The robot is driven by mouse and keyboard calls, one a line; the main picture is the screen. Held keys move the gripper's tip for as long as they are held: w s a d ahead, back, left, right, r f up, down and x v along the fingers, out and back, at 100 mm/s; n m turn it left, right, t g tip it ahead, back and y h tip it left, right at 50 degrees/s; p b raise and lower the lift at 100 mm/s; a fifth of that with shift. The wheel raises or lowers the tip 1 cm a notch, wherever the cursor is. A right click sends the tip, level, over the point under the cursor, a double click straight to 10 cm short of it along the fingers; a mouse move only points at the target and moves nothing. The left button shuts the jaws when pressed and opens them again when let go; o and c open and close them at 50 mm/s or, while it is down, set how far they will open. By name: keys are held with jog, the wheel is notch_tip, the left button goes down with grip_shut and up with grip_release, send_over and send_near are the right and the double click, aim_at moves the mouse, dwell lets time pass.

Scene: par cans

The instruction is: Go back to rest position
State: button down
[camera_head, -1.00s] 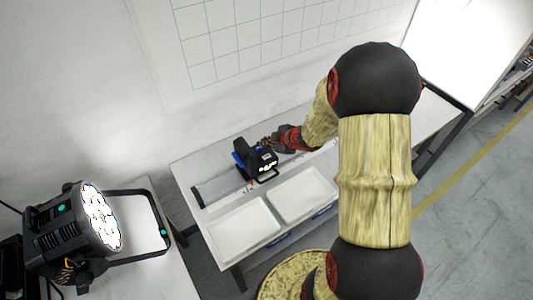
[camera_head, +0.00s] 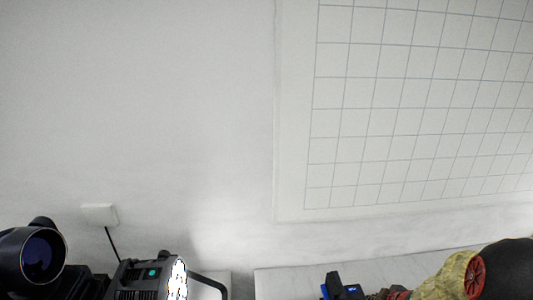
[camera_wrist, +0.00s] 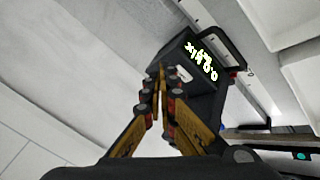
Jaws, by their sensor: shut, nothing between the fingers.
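In the wrist view my gripper (camera_wrist: 162,74) has its two yellow-and-black fingers together at the tips, with nothing held between them. A black par can (camera_wrist: 178,50) with a lit yellow-white LED face and a bracket is just beyond the fingertips; I cannot tell whether they touch. The fingertips cannot be made out there.
The light worktable (camera_head: 290,280) shows along the bottom. A white wall with a grid panel (camera_head: 400,100) fills the rest.

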jog(key=s+d+r+m+g+h, duration=0.1)
jog(key=s+d+m+g+h, duration=0.3)
jog(key=s, duration=0.3)
jog(key=s+r+m, duration=0.4)
jog(key=s+r, duration=0.2)
jog(key=r, duration=0.1)
jog(key=s+a+r+t+y+b, duration=0.1)
jog(key=s+a+r+y, duration=0.1)
jog(key=s+a+r, duration=0.3)
jog(key=s+a+r+m+t+y+b, duration=0.1)
jog(key=s+a+r, duration=0.5)
jog(key=a+r, duration=0.6)
jog(key=a+y+b, duration=0.1)
jog(key=a, duration=0.6)
jog(key=shift+s+a+r+m, duration=0.15)
jog(key=shift+s+r+m, duration=0.1)
jog(key=shift+m, duration=0.05)
jog(key=c, duration=2.5)
grip_release()
